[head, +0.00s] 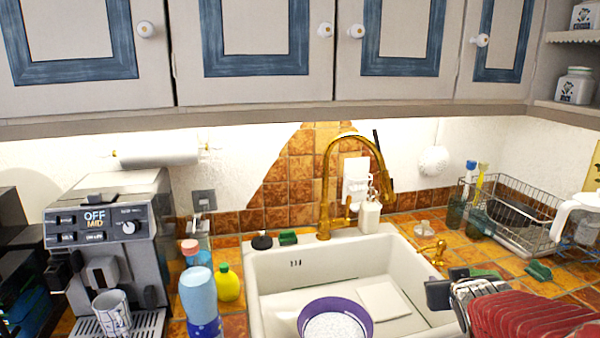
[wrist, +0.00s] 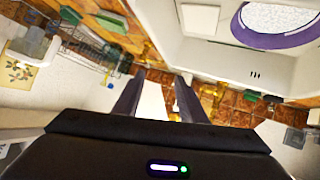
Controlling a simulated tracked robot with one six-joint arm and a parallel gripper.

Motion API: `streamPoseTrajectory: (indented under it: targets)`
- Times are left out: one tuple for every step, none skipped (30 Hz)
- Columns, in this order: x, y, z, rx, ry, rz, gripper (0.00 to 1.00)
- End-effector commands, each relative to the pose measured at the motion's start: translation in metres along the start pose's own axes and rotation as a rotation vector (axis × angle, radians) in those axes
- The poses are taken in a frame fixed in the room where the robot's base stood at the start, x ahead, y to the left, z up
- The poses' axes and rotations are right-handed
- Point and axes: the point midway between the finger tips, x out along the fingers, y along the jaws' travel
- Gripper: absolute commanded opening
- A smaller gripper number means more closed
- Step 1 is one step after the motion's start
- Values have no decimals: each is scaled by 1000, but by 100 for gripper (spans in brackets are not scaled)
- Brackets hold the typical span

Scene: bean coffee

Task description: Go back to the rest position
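My gripper (head: 447,284) is at the lower right of the head view, by the right rim of the white sink (head: 256,300). In the wrist view my gripper (wrist: 159,76) shows two dark fingers apart, with nothing between them. My red arm reaches in from the right edge of the head view. The wrist view looks upside down onto the sink and the counter.
A purple-rimmed bowl (head: 366,311) sits in the sink. A golden faucet (head: 325,200) rises behind it. The coffee machine (head: 150,245) holds a patterned mug (head: 112,312) at left. A wire dish rack (head: 533,247) stands at right. Cabinets (head: 260,100) hang above.

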Motion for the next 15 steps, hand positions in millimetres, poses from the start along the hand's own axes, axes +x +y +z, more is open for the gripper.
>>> streamPoseTrajectory:
  targets:
    - [-7, -2, 10, 7, -45, 3, 38]
    - [-11, -4, 17, 11, -74, 2, 38]
    - [-17, -5, 26, 19, -113, 7, 38]
    - [-22, -7, 32, 23, -141, 8, 38]
    - [-27, -9, 38, 27, -169, 7, 38]
    - [-35, -12, 47, 34, -207, 4, 38]
    - [-40, -15, 54, 39, -235, 2, 38]
    - [-47, -18, 59, 44, -261, -2, 38]
    - [-56, -23, 68, 49, -298, -8, 38]
    - [-62, -27, 73, 55, -324, -14, 38]
    - [-69, -30, 79, 58, -350, -20, 38]
    - [-80, -36, 87, 63, -385, -30, 38]
    - [-87, -40, 92, 66, -410, -39, 38]
    - [-95, -45, 97, 70, -434, -48, 38]
    - [-107, -51, 104, 75, -466, -61, 38]
